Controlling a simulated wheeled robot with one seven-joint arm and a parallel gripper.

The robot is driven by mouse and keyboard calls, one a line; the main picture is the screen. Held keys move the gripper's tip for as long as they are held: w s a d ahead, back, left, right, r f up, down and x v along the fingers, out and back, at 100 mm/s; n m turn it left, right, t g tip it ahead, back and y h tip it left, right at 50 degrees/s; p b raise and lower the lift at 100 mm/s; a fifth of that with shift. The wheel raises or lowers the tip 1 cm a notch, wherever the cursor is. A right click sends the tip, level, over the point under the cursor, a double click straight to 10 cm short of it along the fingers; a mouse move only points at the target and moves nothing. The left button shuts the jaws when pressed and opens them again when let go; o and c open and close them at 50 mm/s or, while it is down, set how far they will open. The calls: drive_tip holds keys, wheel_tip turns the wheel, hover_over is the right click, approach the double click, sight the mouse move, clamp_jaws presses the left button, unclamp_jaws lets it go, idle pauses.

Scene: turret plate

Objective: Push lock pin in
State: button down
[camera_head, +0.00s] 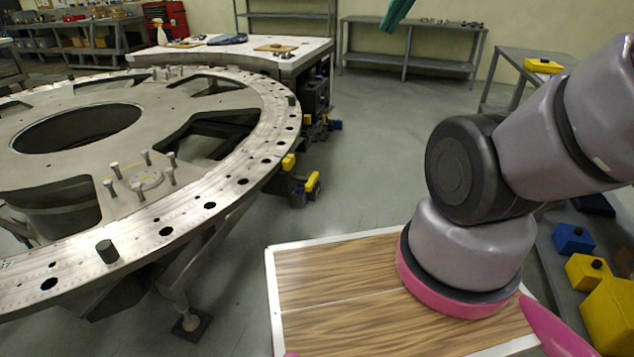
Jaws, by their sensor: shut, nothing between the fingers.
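The large round metal turret plate (243,150) fills the left side, with a big central hole and several cut-outs. A short dark cylindrical pin (107,251) stands upright from its near rim; it may be the lock pin, but I cannot be sure. A smaller dark pin (292,101) stands on the right rim. Several silver-headed bolts (146,157) stand around a small disc (146,180) on the plate. My gripper is not recognisable in this view. My grey arm rises at the right and leaves the picture.
A wood-grain board (330,275) with a white edge lies below my arm. Blue (573,238) and yellow (610,315) blocks are at the lower right. A white-topped table (230,52) stands behind the plate. A teal object (395,14) hangs in at the top. Grey floor (370,160) is open between.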

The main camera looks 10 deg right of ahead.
sight(315, 182)
drive_tip(key=w+d+f+m+g+y, duration=0.2)
drive_tip(key=w+f+m+g+y, duration=0.55)
drive_tip(key=w+f, duration=1.5)
drive_tip(key=d+f+m+t+y, duration=0.2)
drive_tip(key=f+m+t, duration=0.1)
drive_tip(key=f, duration=0.7)
drive_tip(key=w+d+f+m+t+y, duration=0.1)
drive_tip(key=f+m, duration=0.4)
drive_tip(key=f, duration=0.6)
drive_tip(key=d+f+m+t+y, duration=0.3)
drive_tip(key=f+m+t, duration=0.1)
drive_tip(key=f, duration=0.7)
drive_tip(key=shift+w+d+f+t, duration=0.2)
drive_tip(key=shift+w+f+t, duration=0.1)
drive_tip(key=shift+t, duration=0.35)
drive_tip(key=x, duration=1.4)
drive_tip(key=shift+r, duration=0.15)
